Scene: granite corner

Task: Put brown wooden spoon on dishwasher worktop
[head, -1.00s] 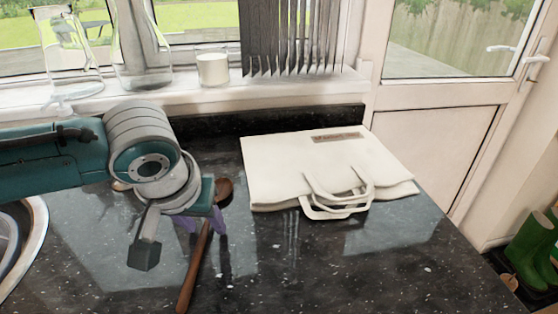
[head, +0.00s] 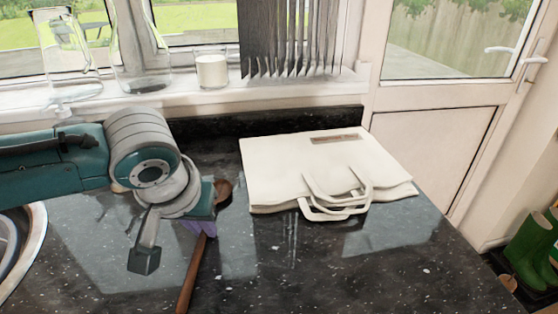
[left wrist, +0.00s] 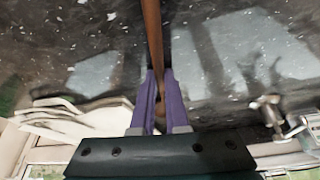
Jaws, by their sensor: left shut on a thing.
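The brown wooden spoon (head: 190,276) lies over the dark speckled worktop (head: 330,275), its bowl toward the back and its handle toward the front. My left gripper (head: 203,228) is at the spoon's handle below the bowl. In the left wrist view the purple fingers (left wrist: 160,100) are shut on the spoon handle (left wrist: 153,40), which runs up out of the picture. The gripper hides part of the handle in the head view. Whether the spoon touches the worktop I cannot tell. My right gripper is not in view.
A folded cream bag (head: 300,165) with handles lies right of the spoon. A metal sink rim (head: 35,235) is at the left edge. A candle (head: 212,71) and glass vessels (head: 140,60) stand on the windowsill. The worktop's front right is clear.

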